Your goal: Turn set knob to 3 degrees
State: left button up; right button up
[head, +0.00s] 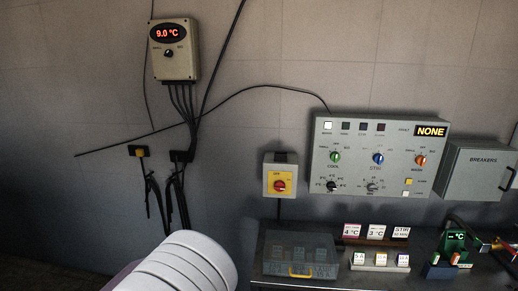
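A grey control panel (402,125) hangs on the wall at the right. Its lower left black knob (331,186) has temperature marks in °C around it. The marks and pointer are too small to read surely. A wall controller (176,70) at the upper left shows 9.0 °C in red and has its own small dark knob (169,53). A card reading 3 °C (376,232) stands on the bench between a 4 °C card (351,231) and a STIR card (401,232). Neither gripper is in view.
A yellow box with a red rotary switch (279,186) is left of the panel. A breaker box (479,172) is to its right. A clear case (301,254) and a green meter (455,243) are on the bench (336,276). Cables run along the wall.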

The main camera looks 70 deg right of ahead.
aim_at(331, 186)
jog(key=z, duration=3.25)
